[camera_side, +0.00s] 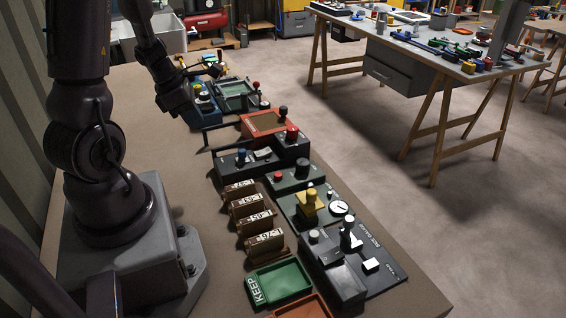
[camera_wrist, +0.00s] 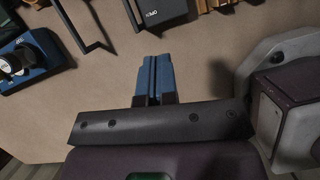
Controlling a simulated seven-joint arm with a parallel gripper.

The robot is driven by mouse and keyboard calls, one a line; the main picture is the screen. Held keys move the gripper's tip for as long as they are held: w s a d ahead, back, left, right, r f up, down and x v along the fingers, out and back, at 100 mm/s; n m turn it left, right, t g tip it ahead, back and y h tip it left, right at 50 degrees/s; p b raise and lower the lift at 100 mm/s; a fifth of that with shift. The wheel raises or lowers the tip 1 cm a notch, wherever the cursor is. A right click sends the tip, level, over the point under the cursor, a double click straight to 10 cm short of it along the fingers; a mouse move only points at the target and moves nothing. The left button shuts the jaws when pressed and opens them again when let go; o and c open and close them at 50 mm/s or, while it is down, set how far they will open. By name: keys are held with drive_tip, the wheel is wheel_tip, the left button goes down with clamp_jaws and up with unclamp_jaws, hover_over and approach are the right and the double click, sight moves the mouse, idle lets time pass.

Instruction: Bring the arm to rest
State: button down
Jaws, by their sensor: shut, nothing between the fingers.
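My gripper (camera_wrist: 155,62) shows in the wrist view with its two blue fingers side by side, shut with nothing between them. Bare brown bench top lies around the fingertips in that view. In the side view my gripper's dark hand (camera_side: 176,97) hangs over the far left part of the bench, beside a blue device (camera_side: 204,106). The fingertips cannot be made out clearly there. The bench top (camera_side: 140,130) is bare between my base and the row of devices.
A red-framed box (camera_side: 268,122), a black device with a handle (camera_side: 240,160), green panels, several numbered brown blocks (camera_side: 248,205) and a green KEEP tray (camera_side: 281,281) line the bench. The blue device also shows in the wrist view (camera_wrist: 22,62). Another table (camera_side: 400,60) stands behind, across open floor.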

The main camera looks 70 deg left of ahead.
drive_tip(key=d+r+m, duration=0.6)
drive_tip(key=d+m, duration=0.2)
drive_tip(key=m, duration=0.3)
drive_tip(key=w+d+r+m+t, duration=0.1)
drive_tip(key=d+r+m, duration=0.5)
drive_tip(key=m, duration=0.5)
drive_tip(key=w+d+r+m, duration=0.1)
drive_tip(key=d+r+m, duration=0.6)
drive_tip(key=d+m, duration=0.3)
drive_tip(key=shift+d+m+y, duration=0.2)
drive_tip(key=shift+m+y, duration=0.1)
drive_tip(key=shift+m, duration=0.7)
